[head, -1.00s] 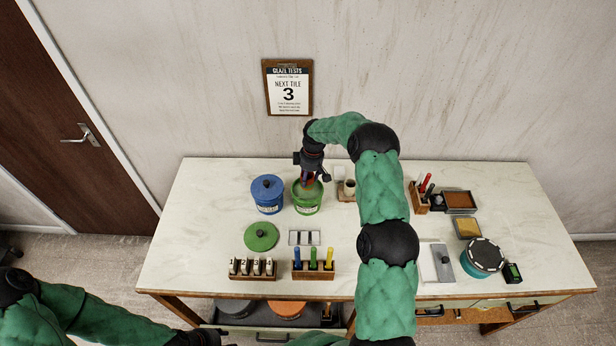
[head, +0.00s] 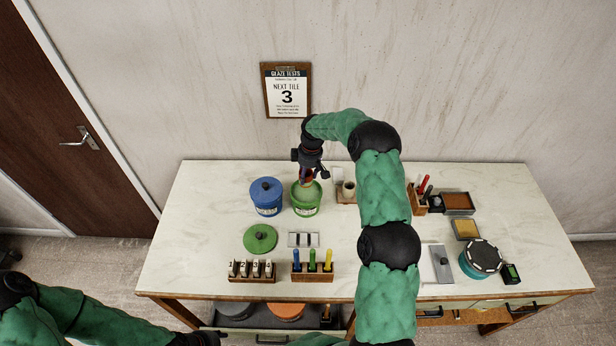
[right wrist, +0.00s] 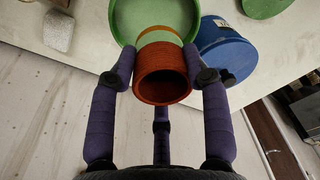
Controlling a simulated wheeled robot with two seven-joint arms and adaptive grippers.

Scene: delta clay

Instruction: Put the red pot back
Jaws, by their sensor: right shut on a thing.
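The red pot (right wrist: 162,88) is held between the purple fingers of my right gripper (right wrist: 162,72), which is shut on it. Its open red mouth faces the wrist camera; its far end is pale green beyond an orange band. It hangs over the open green bucket (right wrist: 125,22). In the head view the right gripper (head: 308,177) is above the green bucket (head: 306,204), and only a little red shows between the fingers. My left gripper (head: 200,338) is at the bottom left edge, partly cut off; its jaws are unclear.
A lidded blue bucket (head: 266,199) stands left of the green one. A green lid (head: 260,239), a stamp rack (head: 252,279) and a tool rack (head: 313,277) lie in front. A small wooden stand (head: 346,198) is just right, partly behind my arm.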

